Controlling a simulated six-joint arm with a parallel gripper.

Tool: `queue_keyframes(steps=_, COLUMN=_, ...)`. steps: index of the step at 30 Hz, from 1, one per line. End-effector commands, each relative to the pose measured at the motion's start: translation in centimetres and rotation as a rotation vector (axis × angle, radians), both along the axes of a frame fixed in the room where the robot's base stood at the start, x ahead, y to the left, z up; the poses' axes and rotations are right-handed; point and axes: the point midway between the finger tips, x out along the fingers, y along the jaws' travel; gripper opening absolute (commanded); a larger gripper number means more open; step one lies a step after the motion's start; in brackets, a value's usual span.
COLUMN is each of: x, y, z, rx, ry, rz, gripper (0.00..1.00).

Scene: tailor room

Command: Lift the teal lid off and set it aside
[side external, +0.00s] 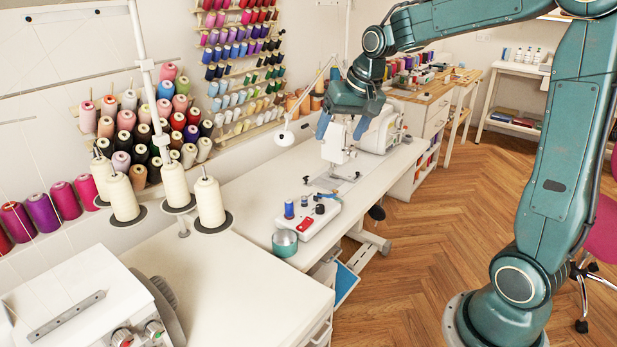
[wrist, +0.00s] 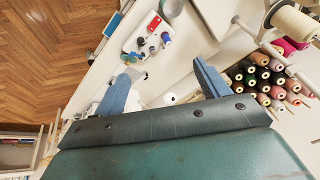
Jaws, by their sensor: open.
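A small round pot with a teal lid (side external: 285,240) stands on the white sewing table, near its front left corner in the side view. In the wrist view a bluish-grey round shape (wrist: 171,8), cut off by the top edge, appears to be the same pot. My gripper (side external: 341,130) is high above the table, to the right of and farther back than the pot, over the white sewing machine. Its two blue fingers are spread with nothing between them, as the wrist view (wrist: 164,78) also shows.
The white sewing machine (side external: 338,148) is below my gripper. Cream thread cones (side external: 211,203) stand to the left. A lamp (side external: 285,136) rises behind the table.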

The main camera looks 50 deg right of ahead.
Motion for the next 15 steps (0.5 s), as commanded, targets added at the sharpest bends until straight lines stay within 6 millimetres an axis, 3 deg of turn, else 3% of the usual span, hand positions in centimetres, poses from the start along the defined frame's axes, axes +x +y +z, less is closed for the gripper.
queue_keyframes(steps=6, x=3.9, y=-4.7, z=-3.1, rx=0.049, ry=0.017, rz=-0.121, gripper=0.74)
queue_keyframes(steps=15, x=7.8, y=-11.4, z=-8.6, rx=0.118, ry=0.028, rz=-0.283, gripper=0.74)
